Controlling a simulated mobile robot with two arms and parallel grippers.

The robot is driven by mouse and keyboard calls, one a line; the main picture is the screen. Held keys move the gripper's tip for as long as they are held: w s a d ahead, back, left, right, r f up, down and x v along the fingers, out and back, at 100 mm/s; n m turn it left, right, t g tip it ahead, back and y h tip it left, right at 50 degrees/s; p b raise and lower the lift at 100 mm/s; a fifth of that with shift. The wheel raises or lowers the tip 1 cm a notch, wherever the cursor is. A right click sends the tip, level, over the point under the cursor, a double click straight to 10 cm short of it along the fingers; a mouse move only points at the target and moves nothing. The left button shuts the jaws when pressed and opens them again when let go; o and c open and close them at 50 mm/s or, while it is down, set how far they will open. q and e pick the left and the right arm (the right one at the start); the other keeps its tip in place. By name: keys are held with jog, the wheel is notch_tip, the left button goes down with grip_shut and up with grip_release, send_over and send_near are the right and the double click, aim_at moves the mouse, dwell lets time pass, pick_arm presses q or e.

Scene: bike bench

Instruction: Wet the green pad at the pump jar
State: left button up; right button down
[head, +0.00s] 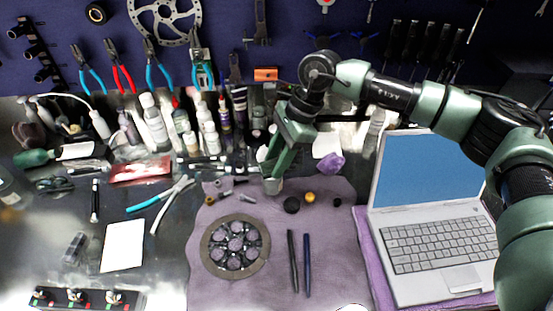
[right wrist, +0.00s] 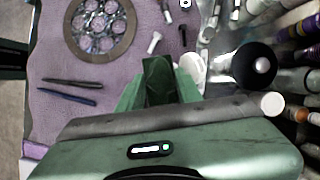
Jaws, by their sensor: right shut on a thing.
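My right gripper (head: 273,172) reaches down over the back edge of the purple mat. It is shut on a dark green piece (right wrist: 157,78), seen between its lighter green fingers in the right wrist view; I take this to be the green pad.
A purple mat (head: 215,285) holds a round chainring-like part (head: 236,246), two dark pens (head: 293,262) and small caps. Bottles (head: 153,122) crowd the back, close to the gripper. A laptop (head: 435,235) stands at right. A purple lump (head: 329,166) lies near the gripper.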

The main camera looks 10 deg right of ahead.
jog(key=shift+r, duration=0.15)
jog(key=shift+f, duration=0.25)
dwell(0.3)
jog(key=shift+r, duration=0.15)
dwell(0.4)
jog(key=shift+r, duration=0.2)
jog(key=shift+r+p, duration=1.15)
jog(key=shift+r, duration=2.25)
